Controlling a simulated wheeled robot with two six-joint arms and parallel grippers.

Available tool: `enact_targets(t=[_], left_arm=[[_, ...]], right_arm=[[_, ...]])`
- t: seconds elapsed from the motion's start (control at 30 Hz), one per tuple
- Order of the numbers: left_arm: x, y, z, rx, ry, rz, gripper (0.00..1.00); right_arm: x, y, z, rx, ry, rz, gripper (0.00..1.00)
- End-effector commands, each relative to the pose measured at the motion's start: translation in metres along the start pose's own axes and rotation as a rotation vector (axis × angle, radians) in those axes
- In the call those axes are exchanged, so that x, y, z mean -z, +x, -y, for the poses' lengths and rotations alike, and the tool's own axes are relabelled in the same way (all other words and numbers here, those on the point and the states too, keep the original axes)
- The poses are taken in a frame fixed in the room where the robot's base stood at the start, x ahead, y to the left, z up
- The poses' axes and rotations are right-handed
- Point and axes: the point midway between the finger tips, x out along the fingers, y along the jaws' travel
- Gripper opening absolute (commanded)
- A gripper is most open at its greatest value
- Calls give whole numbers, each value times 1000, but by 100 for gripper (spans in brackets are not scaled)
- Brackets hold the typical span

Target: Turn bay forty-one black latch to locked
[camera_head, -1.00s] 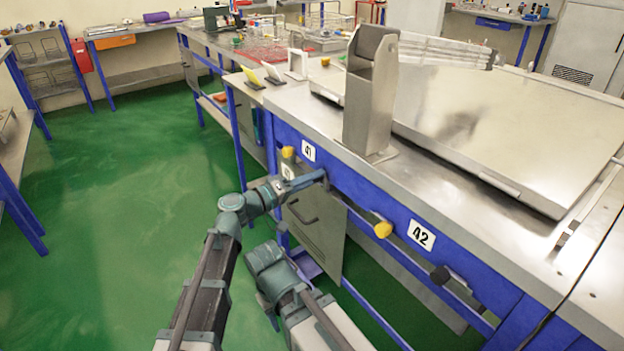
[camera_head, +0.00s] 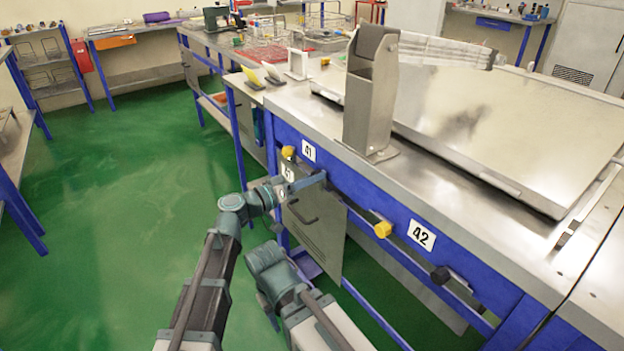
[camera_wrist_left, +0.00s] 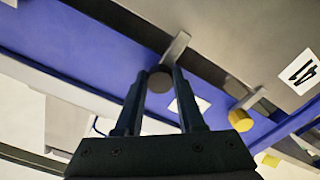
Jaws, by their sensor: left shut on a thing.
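The black latch knob (camera_wrist_left: 160,81) of bay forty-one sits between the two fingers of my left gripper (camera_wrist_left: 161,76) in the left wrist view. The fingers touch its sides, and a metal lever arm (camera_wrist_left: 175,47) stands just past it. In the head view my left gripper (camera_head: 317,180) is at the blue front rail below the 41 plate (camera_head: 308,150); its fingers largely hide the black knob there. The latch's exact angle is hard to read. A yellow knob (camera_head: 288,152) is left of the plate and also shows in the wrist view (camera_wrist_left: 240,119).
Bay 42 has a yellow knob (camera_head: 383,230) and a black knob (camera_head: 440,275) on the same blue rail, around the 42 plate (camera_head: 422,235). A metal upright (camera_head: 370,105) stands on the bench beside a large lid (camera_head: 520,130). Green floor is clear to the left.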

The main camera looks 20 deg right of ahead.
Motion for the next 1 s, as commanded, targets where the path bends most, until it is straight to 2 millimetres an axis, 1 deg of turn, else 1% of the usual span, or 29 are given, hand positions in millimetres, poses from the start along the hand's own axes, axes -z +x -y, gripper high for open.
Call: enact_targets(t=[0.27,0.3,0.43,0.47,0.77,0.87,0.97,1.0], left_arm=[[-2,-1,0,1,4,4,0],[-2,-1,0,1,4,4,43],[-1,0,0,1,3,3,67],[-1,0,0,1,3,2,68],[0,-2,0,1,1,1,68],[0,-12,0,2,1,0,68],[-1,-30,-1,3,1,-1,68],[-1,-39,-1,4,1,-1,68]], right_arm=[[0,0,0,0,0,0,51],[0,0,0,0,0,0,51],[0,0,0,0,0,0,51],[0,0,0,0,0,0,51],[0,0,0,0,0,0,51],[0,0,0,0,0,0,51],[0,0,0,0,0,0,51],[0,0,0,0,0,0,51]])
